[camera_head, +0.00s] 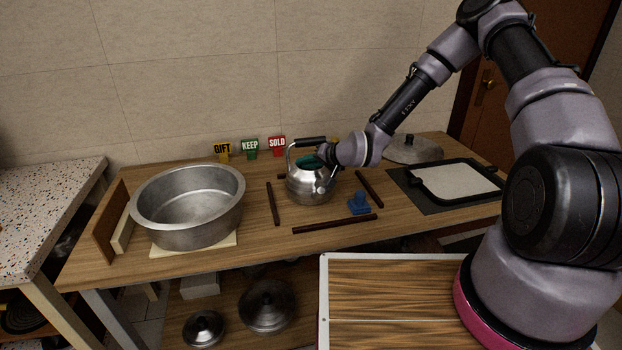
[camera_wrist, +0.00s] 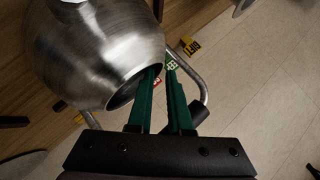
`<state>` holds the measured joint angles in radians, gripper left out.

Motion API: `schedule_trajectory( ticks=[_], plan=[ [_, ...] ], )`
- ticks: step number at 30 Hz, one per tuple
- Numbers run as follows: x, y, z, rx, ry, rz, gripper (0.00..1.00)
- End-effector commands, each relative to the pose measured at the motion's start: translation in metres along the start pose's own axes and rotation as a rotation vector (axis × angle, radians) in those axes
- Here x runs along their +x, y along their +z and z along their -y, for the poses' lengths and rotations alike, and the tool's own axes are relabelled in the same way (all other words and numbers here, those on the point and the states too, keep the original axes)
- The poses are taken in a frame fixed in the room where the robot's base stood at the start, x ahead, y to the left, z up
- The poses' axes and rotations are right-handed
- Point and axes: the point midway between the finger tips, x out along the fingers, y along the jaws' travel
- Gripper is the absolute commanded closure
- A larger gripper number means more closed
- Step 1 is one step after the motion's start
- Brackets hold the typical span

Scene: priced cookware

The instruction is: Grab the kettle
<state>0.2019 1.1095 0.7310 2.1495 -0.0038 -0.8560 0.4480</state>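The kettle (camera_head: 310,187) is a round, shiny metal one, upright on the wooden table, with a raised metal handle ending in a black grip (camera_head: 311,140). My gripper (camera_head: 308,161) reaches in from the right, its teal fingers between the kettle's top and the grip. In the wrist view, the kettle body (camera_wrist: 95,50) fills the upper left, and its curved handle (camera_wrist: 201,80) passes right of my gripper's fingers (camera_wrist: 161,72). The fingers are apart, with nothing seen held between them. Whether they touch the kettle is unclear.
A large metal pot (camera_head: 188,207) stands left of the kettle. Dark sticks (camera_head: 335,223) and a blue object (camera_head: 359,203) lie around the kettle. GIFT (camera_head: 222,150), KEEP (camera_head: 250,147) and SOLD (camera_head: 277,144) signs stand behind. A lid (camera_head: 413,150) and black tray (camera_head: 455,182) are right.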

Motion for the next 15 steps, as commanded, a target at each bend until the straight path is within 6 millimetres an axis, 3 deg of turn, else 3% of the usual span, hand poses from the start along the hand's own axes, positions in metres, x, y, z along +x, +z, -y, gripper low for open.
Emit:
schedule_trajectory(
  ticks=[6,14,15],
  plan=[
    [0.03,-0.001,0.001,0.0,0.0,0.0,0.82],
    [0.033,-0.001,0.001,-0.001,0.0,0.0,0.82],
    [0.033,-0.001,0.001,-0.001,0.0,0.0,0.86]
  ],
)
